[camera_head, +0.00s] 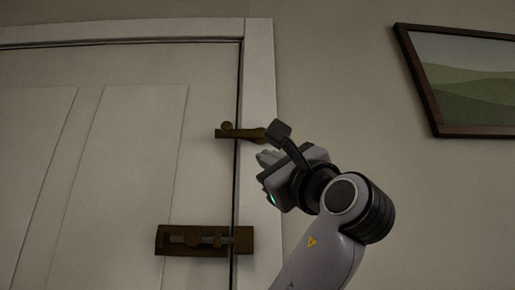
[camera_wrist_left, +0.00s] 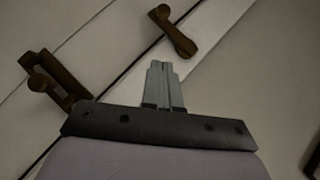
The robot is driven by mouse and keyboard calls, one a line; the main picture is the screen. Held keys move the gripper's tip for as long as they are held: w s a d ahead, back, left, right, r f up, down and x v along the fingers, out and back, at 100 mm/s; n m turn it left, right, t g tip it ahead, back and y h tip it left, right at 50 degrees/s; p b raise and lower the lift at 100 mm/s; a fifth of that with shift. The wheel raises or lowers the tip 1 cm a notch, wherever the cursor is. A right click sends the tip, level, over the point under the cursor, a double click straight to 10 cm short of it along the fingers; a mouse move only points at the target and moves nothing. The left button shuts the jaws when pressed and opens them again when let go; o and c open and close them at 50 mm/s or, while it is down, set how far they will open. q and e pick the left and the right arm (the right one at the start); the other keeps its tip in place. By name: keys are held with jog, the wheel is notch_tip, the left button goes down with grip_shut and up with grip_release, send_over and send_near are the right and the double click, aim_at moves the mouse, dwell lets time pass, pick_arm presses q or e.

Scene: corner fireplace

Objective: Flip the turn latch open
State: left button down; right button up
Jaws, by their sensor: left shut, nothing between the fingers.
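The turn latch (camera_head: 240,133) is a dark bronze piece on the upper right of the door. Its arm lies about level, reaching from the door across the gap onto the white frame. In the left wrist view the latch (camera_wrist_left: 173,31) shows beyond my fingertips, with its round knob at the upper end. My left gripper (camera_head: 265,157) is shut and empty, just below and right of the latch's right end. In the left wrist view the left gripper's fingers (camera_wrist_left: 160,66) are together, with a visible gap to the latch. My right gripper is not in view.
A bronze slide bolt (camera_head: 205,240) sits lower on the door and also shows in the left wrist view (camera_wrist_left: 55,80). The panelled door (camera_head: 130,150) appears closed against its frame (camera_head: 262,80). A framed landscape picture (camera_head: 465,80) hangs on the wall at right.

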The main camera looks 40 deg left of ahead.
pick_arm(q)
jog(key=p, duration=0.3)
send_near(231, 131)
jog(key=w+a, duration=0.3)
jog(key=shift+s+a+r+p, duration=0.35)
jog(key=shift+a+r+p, duration=0.1)
jog(key=shift+r, duration=0.35)
jog(key=shift+s+a+r+p, duration=0.3)
jog(key=shift+a+r, duration=0.1)
jog(key=shift+r, duration=0.35)
jog(key=shift+m+t, duration=0.4)
jog(key=shift+s+a+r+m+t, duration=0.1)
jog(key=shift+m+t, duration=0.6)
jog(key=shift+m, duration=0.1)
